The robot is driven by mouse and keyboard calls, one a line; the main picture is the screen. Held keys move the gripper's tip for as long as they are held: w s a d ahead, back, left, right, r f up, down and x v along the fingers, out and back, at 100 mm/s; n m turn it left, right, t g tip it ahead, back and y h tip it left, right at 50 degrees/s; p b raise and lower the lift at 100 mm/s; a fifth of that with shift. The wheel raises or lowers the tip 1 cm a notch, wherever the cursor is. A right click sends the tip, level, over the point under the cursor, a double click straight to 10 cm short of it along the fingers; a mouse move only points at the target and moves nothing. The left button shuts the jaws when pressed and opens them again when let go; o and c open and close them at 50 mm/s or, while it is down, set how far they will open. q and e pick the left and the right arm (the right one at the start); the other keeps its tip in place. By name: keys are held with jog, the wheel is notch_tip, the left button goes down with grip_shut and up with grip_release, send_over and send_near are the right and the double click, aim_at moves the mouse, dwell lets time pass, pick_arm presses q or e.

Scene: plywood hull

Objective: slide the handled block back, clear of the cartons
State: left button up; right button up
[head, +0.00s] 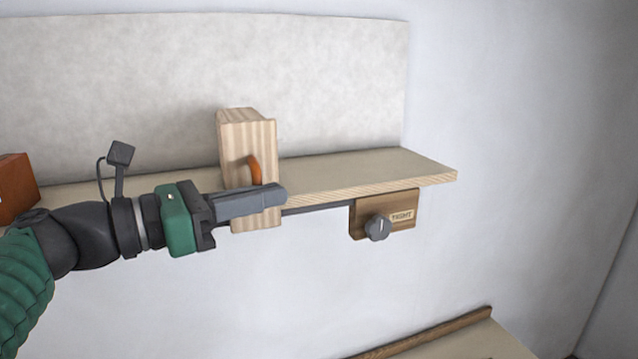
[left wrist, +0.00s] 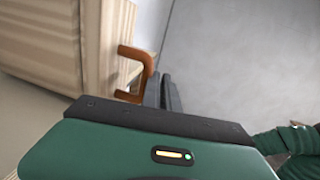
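The handled block (head: 240,143) is a tall striped wooden block at the front edge of the shelf, reaching below it. Its orange handle (head: 256,169) faces the front; in the left wrist view the handle (left wrist: 128,72) is a U-shaped loop on the block (left wrist: 92,45). My left gripper (head: 282,193) lies across the block's front, hiding the handle's lower part. Its fingers look closed together in the left wrist view (left wrist: 164,88), just beside the handle's outer bar; whether they touch it is unclear. An orange-brown box (head: 14,190), perhaps a carton, stands at the far left. My right gripper is not in view.
The pale shelf (head: 385,168) is bare right of the block. A pale panel (head: 330,90) rises behind it. Under the shelf are a dark rail (head: 320,209) and a wooden box with a grey knob (head: 378,227). A lower wood-edged surface (head: 440,335) is at bottom right.

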pick_arm(q)
jog(key=v, duration=0.9)
jog(key=shift+w+a+f, duration=0.2)
jog(key=shift+w+a, duration=0.15)
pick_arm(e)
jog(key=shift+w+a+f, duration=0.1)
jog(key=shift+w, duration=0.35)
pick_arm(q)
jog(key=shift+d, duration=0.1)
jog(key=shift+d+r, duration=0.1)
jog(key=shift+w, duration=0.1)
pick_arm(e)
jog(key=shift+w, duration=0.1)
